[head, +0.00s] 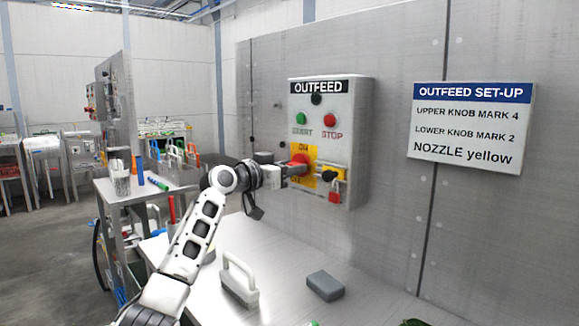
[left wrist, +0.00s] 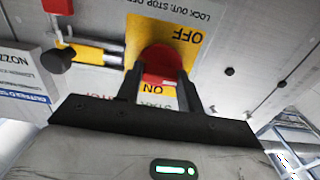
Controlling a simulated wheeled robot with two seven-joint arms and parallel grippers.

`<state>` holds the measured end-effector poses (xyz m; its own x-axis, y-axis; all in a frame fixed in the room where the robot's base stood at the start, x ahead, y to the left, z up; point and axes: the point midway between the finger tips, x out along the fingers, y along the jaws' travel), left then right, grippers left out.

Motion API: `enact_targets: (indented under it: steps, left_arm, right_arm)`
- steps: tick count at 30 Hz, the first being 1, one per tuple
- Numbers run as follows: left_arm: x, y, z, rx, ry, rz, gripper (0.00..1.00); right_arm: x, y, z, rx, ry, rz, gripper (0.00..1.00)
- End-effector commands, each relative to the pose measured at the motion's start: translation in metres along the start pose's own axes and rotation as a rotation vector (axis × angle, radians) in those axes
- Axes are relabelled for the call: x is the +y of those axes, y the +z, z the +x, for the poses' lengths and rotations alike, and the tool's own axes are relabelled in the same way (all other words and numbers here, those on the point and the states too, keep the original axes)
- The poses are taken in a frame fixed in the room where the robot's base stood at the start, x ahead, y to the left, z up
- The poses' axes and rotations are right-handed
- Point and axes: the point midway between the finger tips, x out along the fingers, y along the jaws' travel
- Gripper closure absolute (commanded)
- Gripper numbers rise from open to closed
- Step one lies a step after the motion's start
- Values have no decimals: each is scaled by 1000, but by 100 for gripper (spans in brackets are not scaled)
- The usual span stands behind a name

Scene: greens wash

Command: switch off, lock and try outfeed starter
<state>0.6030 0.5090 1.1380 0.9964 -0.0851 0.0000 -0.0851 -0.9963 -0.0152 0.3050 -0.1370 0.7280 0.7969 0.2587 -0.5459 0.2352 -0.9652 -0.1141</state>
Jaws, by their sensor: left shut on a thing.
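The outfeed starter (head: 352,130) is a grey box on the metal wall, with a green START button (head: 301,118) and a red STOP button (head: 330,120). Below them a red switch knob (head: 299,160) sits on a yellow ON/OFF plate (head: 311,153). My left gripper (head: 287,170) is shut on the red knob; in the left wrist view the knob (left wrist: 160,64) is between both fingers. I cannot tell its exact position. A red padlock (head: 335,197) hangs at the box's lower right, below a yellow part (head: 327,172) with a black knob (head: 341,174). My right gripper is out of view.
A set-up sign (head: 472,128) is on the wall at right. The metal bench (head: 285,290) below holds a white handled tool (head: 239,280) and a grey block (head: 325,285). A side table (head: 125,192) with a cup (head: 121,182) stands at left.

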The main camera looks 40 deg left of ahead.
Motion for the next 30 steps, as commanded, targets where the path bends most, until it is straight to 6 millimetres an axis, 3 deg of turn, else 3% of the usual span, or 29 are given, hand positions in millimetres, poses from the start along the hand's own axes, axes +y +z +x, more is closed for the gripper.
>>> enact_targets:
  steps: [17,18,20,30]
  left_arm:
    - [1,3,0,-5,3,-35,86]
    - [1,3,0,-5,3,-35,54]
    - [1,2,0,-5,2,-34,41]
    - [0,2,-3,-2,0,-30,41]
  right_arm:
    - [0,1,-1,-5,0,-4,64]
    - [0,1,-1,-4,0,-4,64]
    - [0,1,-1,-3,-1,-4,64]
    - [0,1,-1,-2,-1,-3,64]
